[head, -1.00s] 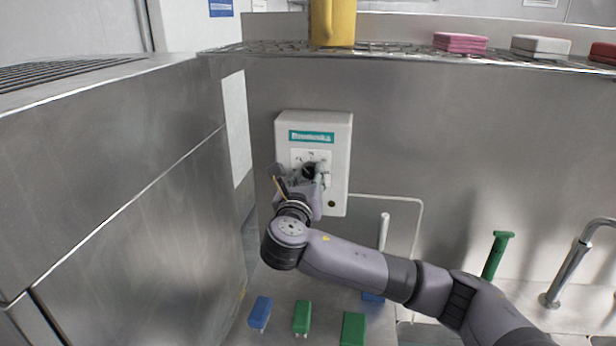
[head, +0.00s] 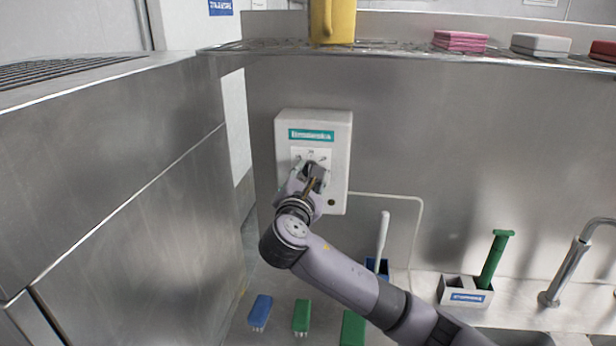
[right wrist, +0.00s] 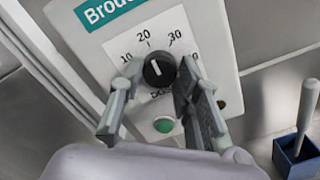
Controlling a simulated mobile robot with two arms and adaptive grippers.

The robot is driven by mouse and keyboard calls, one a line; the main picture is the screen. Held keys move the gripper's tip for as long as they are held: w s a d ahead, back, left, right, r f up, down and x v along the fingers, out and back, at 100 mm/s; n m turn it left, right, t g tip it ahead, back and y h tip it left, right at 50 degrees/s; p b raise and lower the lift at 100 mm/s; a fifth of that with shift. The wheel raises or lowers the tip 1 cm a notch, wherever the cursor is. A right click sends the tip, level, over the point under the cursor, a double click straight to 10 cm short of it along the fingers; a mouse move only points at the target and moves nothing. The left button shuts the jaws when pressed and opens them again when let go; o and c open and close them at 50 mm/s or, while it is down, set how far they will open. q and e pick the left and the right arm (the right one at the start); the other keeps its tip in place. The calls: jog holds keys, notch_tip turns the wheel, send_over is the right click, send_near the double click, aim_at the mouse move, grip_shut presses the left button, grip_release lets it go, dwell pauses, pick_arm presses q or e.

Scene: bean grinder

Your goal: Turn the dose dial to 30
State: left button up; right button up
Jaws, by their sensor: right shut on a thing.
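The white grinder box (head: 341,165) with a teal label is on the steel wall in the head view. Its black dose dial (right wrist: 159,70) shows in the right wrist view, with marks including 10, 20 and 30 around it. The dial's white pointer line points up and slightly left, close to the 20 mark. My right gripper (right wrist: 154,88) is shut on the dial, with one finger on each side; it also shows in front of the box in the head view (head: 312,172). It hides most of the dial there. My left gripper is not in view.
A green button (right wrist: 164,124) sits below the dial. A yellow jug (head: 332,22) and pads (head: 459,41) stand on the shelf above. Blue (head: 260,313) and green (head: 301,317) brushes lie below. A steel cabinet (head: 120,200) closes off the left; the wall right of the box is clear.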

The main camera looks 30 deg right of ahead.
jog(key=shift+f+m+b, duration=0.2)
jog(key=shift+m+b, duration=1)
jog(key=shift+m, duration=3.3)
jog(key=o, duration=1.1)
jog(key=shift+r, duration=0.1)
jog(key=shift+o, duration=0.2)
jog(key=shift+s, duration=0.1)
jog(key=v, duration=1.2)
